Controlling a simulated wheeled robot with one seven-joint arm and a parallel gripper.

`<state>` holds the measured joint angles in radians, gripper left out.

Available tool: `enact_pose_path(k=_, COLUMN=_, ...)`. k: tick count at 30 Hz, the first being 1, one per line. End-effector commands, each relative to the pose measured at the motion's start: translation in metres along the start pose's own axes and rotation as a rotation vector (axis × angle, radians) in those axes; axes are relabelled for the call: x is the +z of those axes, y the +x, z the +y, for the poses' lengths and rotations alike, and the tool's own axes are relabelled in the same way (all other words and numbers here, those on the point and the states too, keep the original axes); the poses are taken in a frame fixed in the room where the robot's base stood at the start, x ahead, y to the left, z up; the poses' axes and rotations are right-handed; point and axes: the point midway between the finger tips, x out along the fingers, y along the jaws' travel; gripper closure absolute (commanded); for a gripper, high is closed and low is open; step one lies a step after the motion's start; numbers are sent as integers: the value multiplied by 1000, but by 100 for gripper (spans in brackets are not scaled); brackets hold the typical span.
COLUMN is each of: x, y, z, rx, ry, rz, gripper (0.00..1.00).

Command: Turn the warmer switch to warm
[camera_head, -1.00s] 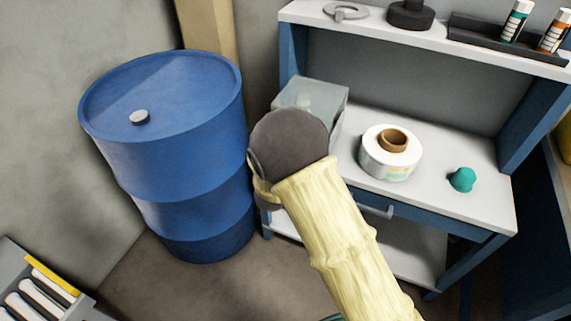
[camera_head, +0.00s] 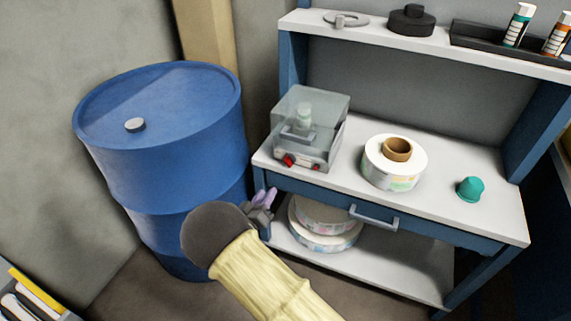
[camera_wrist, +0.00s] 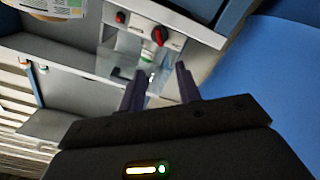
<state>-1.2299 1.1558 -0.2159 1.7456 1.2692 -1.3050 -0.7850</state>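The warmer (camera_head: 312,100) is a clear-topped box with a pale base, standing at the left end of the workbench top. Its front carries a larger red knob (camera_head: 288,160) at the left and a smaller red one (camera_head: 317,168) at the right. In the wrist view the larger knob (camera_wrist: 158,35) and the smaller knob (camera_wrist: 121,17) show beyond my fingertips. My gripper (camera_head: 265,199) is below and in front of the warmer, apart from the knobs. In the wrist view its two dark fingers (camera_wrist: 159,79) stand apart with nothing between them.
A blue barrel (camera_head: 165,150) stands close to the left of my gripper. A white label reel (camera_head: 380,170) and a teal cap (camera_head: 470,188) are on the bench (camera_head: 435,205). A drawer handle (camera_head: 374,216) juts from its front. More reels (camera_head: 325,235) lie on the lower shelf.

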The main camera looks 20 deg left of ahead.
Motion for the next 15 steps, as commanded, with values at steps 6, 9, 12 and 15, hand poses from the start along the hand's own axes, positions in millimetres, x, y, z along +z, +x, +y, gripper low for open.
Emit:
enact_pose_path(k=6, x=1, y=39, z=0, rx=2, ry=1, rz=0, gripper=66)
enact_pose_path(k=9, x=0, y=57, z=0, rx=2, ry=2, rz=0, gripper=66)
enact_pose_path(k=12, x=1, y=74, z=0, rx=1, ry=0, rz=1, gripper=66)
enact_pose_path(k=15, x=0, y=92, z=0, rx=2, ry=2, rz=1, gripper=66)
